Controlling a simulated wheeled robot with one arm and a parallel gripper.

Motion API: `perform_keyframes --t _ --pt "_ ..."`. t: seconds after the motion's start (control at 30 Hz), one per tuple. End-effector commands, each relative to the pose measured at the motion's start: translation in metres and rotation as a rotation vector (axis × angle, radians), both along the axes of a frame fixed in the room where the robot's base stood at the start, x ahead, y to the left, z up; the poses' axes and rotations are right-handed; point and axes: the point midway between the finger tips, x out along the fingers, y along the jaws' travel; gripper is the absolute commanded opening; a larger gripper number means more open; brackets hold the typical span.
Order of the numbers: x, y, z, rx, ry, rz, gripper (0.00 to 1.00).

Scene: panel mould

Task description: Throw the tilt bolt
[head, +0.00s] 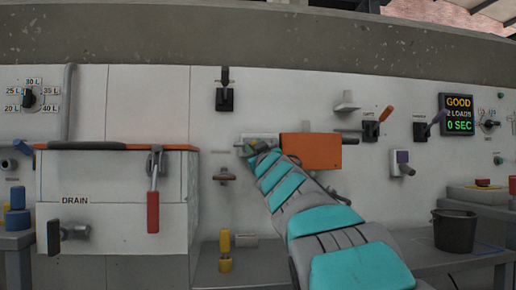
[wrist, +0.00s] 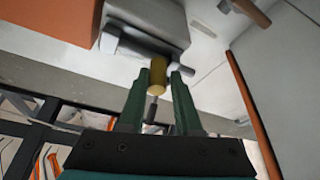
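My gripper (wrist: 159,72) has two green fingers standing apart, one on each side of a yellow knob (wrist: 158,74) on a thin dark stem. Narrow gaps seem to show beside the knob, so I see no firm grip. Behind it is a grey block (wrist: 155,18) with a dark bar (wrist: 140,46) across it; this looks like the bolt, but no label confirms it. In the head view my gripper (head: 250,148) is at the wall, left of an orange block (head: 310,151), and it hides most of the knob there.
To the left stands a drain cabinet (head: 110,220) with a red-handled lever (head: 153,205). A display (head: 459,115) reads GOOD, 2 LOADS, 0 SEC. A dark bucket (head: 455,230) stands on the right bench.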

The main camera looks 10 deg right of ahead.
Motion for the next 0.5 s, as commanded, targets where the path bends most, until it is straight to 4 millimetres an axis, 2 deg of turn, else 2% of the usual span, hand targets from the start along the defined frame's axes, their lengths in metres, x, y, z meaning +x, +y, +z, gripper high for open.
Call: perform_keyframes --t 0.03,0.2,0.5 --pt "-0.0005 0.0019 0.0009 -0.002 -0.002 0.003 0.35" --pt "-0.0004 0.0009 0.0006 0.000 -0.001 0.002 0.54" --pt "-0.0012 -0.0002 -0.0005 0.000 0.000 0.000 0.55"
